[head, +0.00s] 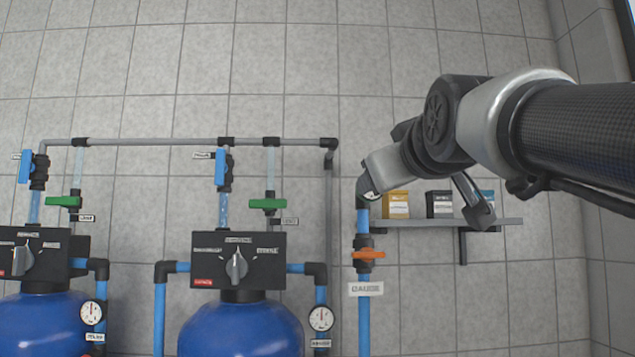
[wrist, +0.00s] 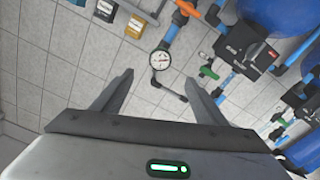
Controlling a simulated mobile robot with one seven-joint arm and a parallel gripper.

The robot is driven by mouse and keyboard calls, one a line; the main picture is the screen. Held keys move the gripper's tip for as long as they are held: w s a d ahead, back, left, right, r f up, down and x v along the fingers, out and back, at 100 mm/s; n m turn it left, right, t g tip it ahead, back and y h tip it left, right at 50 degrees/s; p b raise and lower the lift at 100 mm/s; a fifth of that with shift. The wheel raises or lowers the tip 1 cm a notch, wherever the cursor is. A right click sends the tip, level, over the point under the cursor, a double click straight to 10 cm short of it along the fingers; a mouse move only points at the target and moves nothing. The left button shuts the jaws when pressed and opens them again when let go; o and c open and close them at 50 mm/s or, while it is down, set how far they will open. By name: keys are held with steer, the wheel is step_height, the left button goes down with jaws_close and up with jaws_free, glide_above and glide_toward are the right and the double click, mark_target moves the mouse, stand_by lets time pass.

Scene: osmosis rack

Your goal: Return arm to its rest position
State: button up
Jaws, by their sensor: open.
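My gripper shows in the wrist view (wrist: 160,95) with its two dark fingers spread wide and nothing between them. A round white gauge on the piping (wrist: 160,60) appears just beyond the fingertips in that view; I cannot tell the exact distance. In the head view my arm reaches in from the right edge, and its wrist end is in front of the wall above the shelf (head: 400,221). One dark finger of my gripper hangs in front of the shelf boxes there. The wrist covers the top of the blue pipe with the orange valve handle (head: 368,254).
Two blue tanks (head: 240,330) with black control heads stand at left, with green valve handles (head: 267,204) and blue valve handles (head: 221,166) above. A yellow box (head: 396,204) and a black box (head: 439,204) sit on the shelf. The tiled wall above is clear.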

steer(key=s+f+m+g+p, duration=0.1)
steer(key=s+f+g, duration=0.3)
steer(key=f, duration=1.1)
steer(key=s+f+m+g+p, duration=0.1)
steer(key=s+f+g, duration=0.3)
steer(key=s+f, duration=0.5)
steer(key=s+f+m+g+p, duration=0.1)
steer(key=s+f+g, duration=0.3)
steer(key=f, duration=1.6)
steer(key=s+m, duration=0.1)
steer(key=s, duration=0.2)
steer(key=shift+f, duration=0.3)
